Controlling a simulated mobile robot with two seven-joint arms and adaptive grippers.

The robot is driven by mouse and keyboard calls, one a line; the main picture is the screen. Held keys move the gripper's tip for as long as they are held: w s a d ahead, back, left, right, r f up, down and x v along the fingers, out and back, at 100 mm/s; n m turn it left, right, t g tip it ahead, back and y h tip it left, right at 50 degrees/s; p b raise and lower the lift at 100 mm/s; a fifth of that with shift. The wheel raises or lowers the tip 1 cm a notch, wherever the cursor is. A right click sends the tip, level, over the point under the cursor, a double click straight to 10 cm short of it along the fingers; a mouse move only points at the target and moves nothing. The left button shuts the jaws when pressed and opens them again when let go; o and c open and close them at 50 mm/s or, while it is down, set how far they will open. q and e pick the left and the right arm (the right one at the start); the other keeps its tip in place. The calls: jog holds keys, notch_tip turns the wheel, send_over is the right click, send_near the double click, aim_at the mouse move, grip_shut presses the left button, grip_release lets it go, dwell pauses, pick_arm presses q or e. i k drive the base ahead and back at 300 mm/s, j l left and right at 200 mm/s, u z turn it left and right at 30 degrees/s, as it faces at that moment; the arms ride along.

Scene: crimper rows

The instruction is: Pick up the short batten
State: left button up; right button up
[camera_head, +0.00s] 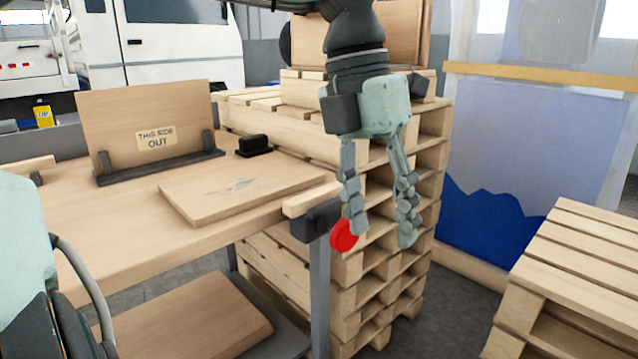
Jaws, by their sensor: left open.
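A short pale batten (312,197) lies at the right end of the wooden table (110,235), beside a flat board and above a dark bracket. My left gripper (380,228) hangs with its fingers down, open and empty, just right of the batten's end. Its left finger overlaps a red round knob (343,236) in the picture; I cannot tell whether they touch. My right gripper is not in view.
A flat board (240,187) lies on the table. An upright board with a "THIS SIDE OUT" label (156,138) stands in a dark holder behind it. Stacked pallets (350,290) rise behind my gripper. Another pallet (575,270) stands at the right.

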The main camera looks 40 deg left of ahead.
aim_at(294, 206)
jog(key=i+j, duration=0.7)
jog(key=j, duration=0.25)
